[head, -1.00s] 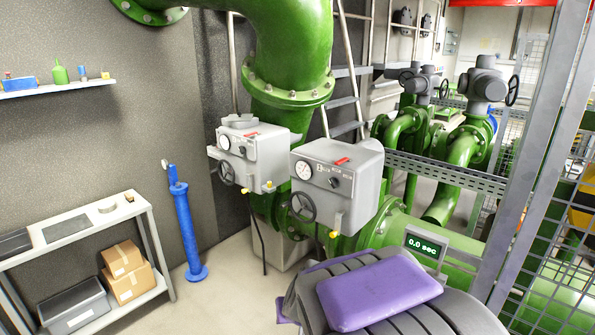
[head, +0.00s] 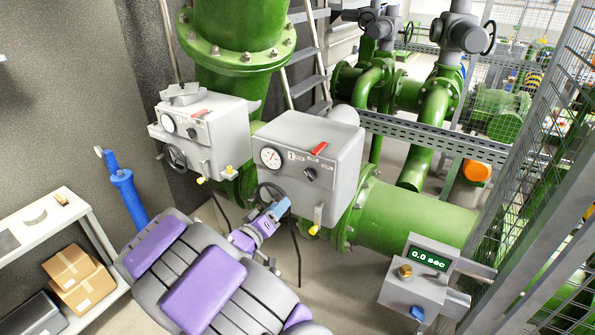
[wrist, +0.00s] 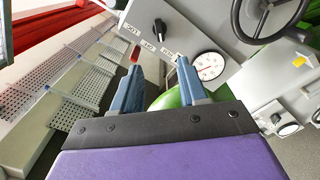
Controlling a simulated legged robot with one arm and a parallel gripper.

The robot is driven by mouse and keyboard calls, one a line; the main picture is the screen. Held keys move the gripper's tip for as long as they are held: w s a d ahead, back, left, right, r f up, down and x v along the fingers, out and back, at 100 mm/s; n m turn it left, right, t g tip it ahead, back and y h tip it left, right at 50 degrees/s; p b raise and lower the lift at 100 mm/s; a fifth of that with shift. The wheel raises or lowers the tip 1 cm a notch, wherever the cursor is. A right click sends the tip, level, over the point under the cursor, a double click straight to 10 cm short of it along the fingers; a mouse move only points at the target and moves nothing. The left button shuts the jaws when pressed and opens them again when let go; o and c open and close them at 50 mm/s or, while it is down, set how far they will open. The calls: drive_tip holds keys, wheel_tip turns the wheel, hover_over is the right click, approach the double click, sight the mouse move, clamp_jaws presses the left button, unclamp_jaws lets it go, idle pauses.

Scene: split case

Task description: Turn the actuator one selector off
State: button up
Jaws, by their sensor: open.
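Two grey actuator boxes stand by the green pipes in the head view: a nearer one (head: 335,150) and one to its left (head: 225,125). The nearer box has a white gauge, a black selector knob (head: 310,174), a red piece on top and a handwheel. The left box has a similar knob (head: 191,133). My gripper (head: 279,208) is in front of the nearer box, low by its handwheel. In the wrist view my gripper (wrist: 160,66) is open and empty, apart from the black selector knob (wrist: 160,30) beyond its fingertips.
The handwheel (wrist: 272,15) and gauge (wrist: 208,66) lie close to the knob in the wrist view. A timer box (head: 413,285) reading 0.0 sec stands front right, beside mesh fencing. A shelf with cardboard boxes (head: 75,275) and a blue post (head: 127,195) are left.

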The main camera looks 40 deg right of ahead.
sight(308, 176)
drive_tip(key=b+x, duration=0.2)
drive_tip(key=x, duration=1.5)
drive_tip(key=shift+b, duration=0.3)
drive_tip(key=shift+a, duration=0.1)
drive_tip(key=shift+a, duration=0.1)
drive_tip(key=shift+c, duration=0.3)
drive_tip(key=shift+c, duration=0.8)
clamp_jaws()
